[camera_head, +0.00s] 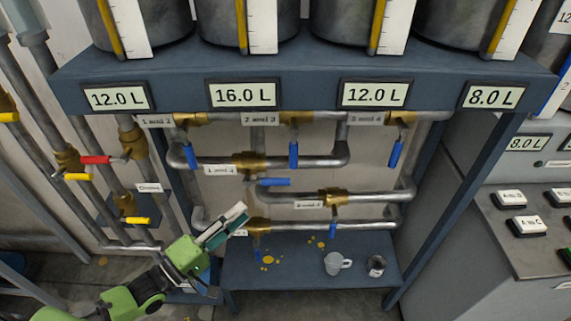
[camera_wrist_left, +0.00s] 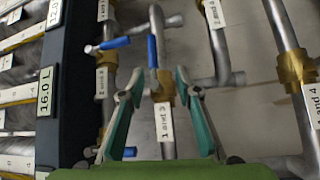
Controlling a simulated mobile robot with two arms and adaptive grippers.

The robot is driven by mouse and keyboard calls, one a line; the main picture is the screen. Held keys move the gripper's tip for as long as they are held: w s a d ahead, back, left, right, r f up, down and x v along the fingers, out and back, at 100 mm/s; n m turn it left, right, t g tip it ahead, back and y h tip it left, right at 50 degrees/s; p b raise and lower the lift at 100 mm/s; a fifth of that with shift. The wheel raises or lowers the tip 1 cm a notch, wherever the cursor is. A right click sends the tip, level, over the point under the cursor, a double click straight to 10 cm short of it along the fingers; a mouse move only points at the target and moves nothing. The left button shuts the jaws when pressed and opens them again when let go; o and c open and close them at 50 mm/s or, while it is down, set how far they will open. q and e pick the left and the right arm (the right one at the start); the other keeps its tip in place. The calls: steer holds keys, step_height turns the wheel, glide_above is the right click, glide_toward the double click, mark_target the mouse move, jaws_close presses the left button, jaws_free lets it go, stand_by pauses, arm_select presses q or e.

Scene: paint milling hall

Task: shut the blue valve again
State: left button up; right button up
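The blue valve handle (camera_head: 273,182) lies level, in line with its pipe, on the brass valve body (camera_head: 245,160). In the left wrist view this blue handle (camera_wrist_left: 152,51) stands upright in the picture above the label "1 and 3" (camera_wrist_left: 165,121). My left gripper (camera_head: 237,211) is below and left of the handle in the head view, apart from it. In the left wrist view the fingers (camera_wrist_left: 160,88) are spread with nothing between them, and the handle shows beyond the tips. My right gripper is not in view.
Other blue handles (camera_head: 190,156), (camera_head: 293,155) and (camera_head: 396,154) hang down across their pipes. Red (camera_head: 96,160) and yellow (camera_head: 138,221) handles are at left. Frame posts flank the pipes.

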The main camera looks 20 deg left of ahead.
mark_target(272, 185)
arm_select(q)
steer(key=p+x, duration=0.1)
steer(key=x, duration=0.3)
steer(key=r+p+x, duration=0.1)
steer(key=x, duration=0.3)
steer(key=p+x, duration=0.1)
steer(key=x, duration=0.3)
steer(key=shift+w+d+r, duration=0.1)
steer(key=shift+d+r, duration=0.2)
steer(key=shift+r, duration=0.05)
steer(key=shift+w+d, duration=0.25)
steer(key=shift+w, duration=0.2)
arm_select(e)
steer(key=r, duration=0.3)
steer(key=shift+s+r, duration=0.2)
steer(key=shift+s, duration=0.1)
arm_select(q)
jaws_close()
